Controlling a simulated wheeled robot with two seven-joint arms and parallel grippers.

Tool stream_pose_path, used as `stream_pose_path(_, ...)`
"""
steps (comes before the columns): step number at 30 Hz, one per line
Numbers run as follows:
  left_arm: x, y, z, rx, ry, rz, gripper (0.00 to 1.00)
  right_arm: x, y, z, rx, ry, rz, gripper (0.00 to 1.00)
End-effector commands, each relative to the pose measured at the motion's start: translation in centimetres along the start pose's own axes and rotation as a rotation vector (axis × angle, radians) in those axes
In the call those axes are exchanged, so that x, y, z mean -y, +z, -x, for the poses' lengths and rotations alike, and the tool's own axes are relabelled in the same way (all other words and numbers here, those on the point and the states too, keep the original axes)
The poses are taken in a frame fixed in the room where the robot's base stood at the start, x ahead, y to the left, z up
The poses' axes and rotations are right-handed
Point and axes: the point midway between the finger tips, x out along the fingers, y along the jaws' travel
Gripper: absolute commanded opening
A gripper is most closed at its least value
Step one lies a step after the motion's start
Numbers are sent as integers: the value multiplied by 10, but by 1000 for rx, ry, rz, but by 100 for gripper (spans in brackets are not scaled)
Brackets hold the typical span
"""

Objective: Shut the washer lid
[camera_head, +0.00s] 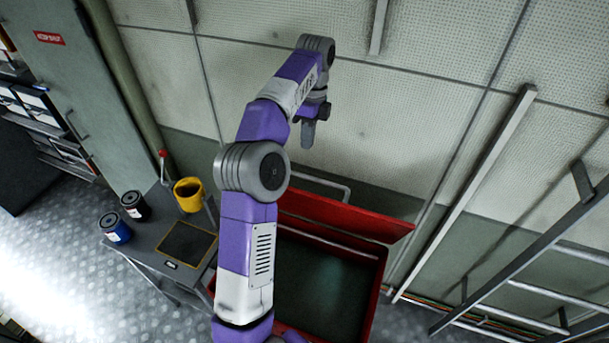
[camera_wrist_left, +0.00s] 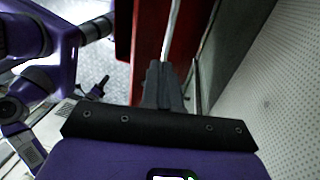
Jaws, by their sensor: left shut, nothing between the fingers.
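The red washer (camera_head: 376,285) stands against the wall with its dark basin showing. Its red lid (camera_head: 350,217) is open, standing up at the back edge by the wall. A pale bar handle (camera_head: 335,184) runs along the lid's far side. My left gripper (camera_head: 307,140) is shut and empty, above and behind the lid near the wall. In the left wrist view its fingers (camera_wrist_left: 164,88) point toward the pale bar and the red lid (camera_wrist_left: 150,35); contact cannot be made out. My left arm hides the washer's left part. My right gripper cannot be made out clearly.
A grey cart (camera_head: 150,233) stands left of the washer, with a yellow mug (camera_head: 188,194), a black can (camera_head: 134,205) and a blue can (camera_head: 115,228). A metal ladder-like rail (camera_head: 530,255) is at the right. The panelled wall (camera_head: 420,100) is close behind my left gripper.

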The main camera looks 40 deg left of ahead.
Motion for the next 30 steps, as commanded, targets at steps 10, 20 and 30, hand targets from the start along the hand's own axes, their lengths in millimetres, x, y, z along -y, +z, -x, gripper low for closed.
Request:
stream_pose_path(10, 0, 0, -62, -1, 4, 0, 0, -8, -2, -23, -2, 0, 0, 40)
stream_pose_path(20, -19, 0, -95, -1, 1, 1, 0, -11, -2, -29, -1, 0, 0, 40)
stream_pose_path(30, -32, 0, -105, -1, 1, 1, 0, -11, -2, -30, -2, 0, 0, 40)
